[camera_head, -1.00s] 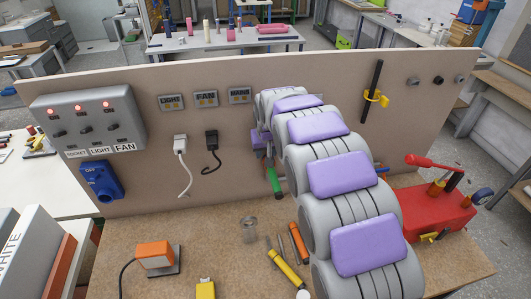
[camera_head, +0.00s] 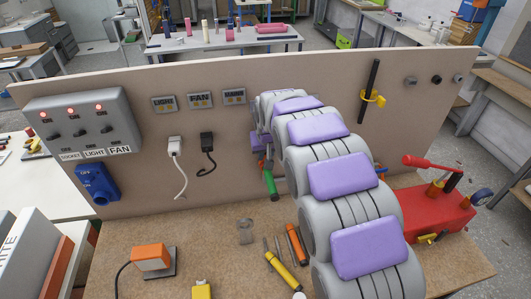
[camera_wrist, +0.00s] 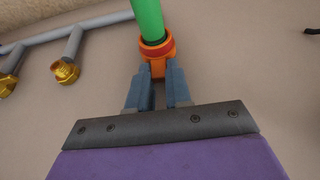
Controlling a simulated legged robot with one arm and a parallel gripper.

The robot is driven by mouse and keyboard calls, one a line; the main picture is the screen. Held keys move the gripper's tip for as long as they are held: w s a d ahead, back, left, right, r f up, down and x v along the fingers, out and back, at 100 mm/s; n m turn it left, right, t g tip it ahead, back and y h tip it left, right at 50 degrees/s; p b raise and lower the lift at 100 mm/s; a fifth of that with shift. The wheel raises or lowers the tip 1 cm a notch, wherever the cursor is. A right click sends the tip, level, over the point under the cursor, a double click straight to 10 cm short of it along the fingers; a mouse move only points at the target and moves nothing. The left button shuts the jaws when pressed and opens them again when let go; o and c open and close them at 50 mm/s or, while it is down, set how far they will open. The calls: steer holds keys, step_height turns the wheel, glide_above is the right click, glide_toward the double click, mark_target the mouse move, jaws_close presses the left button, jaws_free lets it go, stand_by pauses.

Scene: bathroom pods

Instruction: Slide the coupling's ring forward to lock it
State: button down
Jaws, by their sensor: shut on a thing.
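In the wrist view, an orange ring (camera_wrist: 157,62) sits around the lower end of a green tube or handle (camera_wrist: 148,18); this looks like the coupling. My gripper (camera_wrist: 156,74) has its two blue-grey fingers on either side of the ring's lower part, shut on it. In the head view, the green part (camera_head: 271,187) hangs in front of the board, left of my grey and purple arm. My arm hides much of the ring and the gripper there. Whether the ring is seated forward cannot be told.
The upright board (camera_head: 190,190) stands close behind the coupling. In the wrist view, a grey pipe (camera_wrist: 85,30) with brass fittings (camera_wrist: 65,71) runs at upper left.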

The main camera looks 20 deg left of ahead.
steer(key=shift+s, duration=0.1)
steer(key=shift+s+d+r, duration=0.1)
steer(key=shift+s+d, duration=0.2)
steer(key=shift+s, duration=0.15)
steer(key=shift+s+f+p, duration=0.1)
steer(key=shift+f+p, duration=0.1)
steer(key=shift+p, duration=0.1)
steer(key=c, duration=1.3)
jaws_free()
steer(key=shift+s+d+r, duration=0.1)
steer(key=shift+s+r, duration=0.05)
steer(key=shift+s, duration=0.05)
steer(key=shift+o, duration=1.3)
steer(key=shift+w+d, duration=0.1)
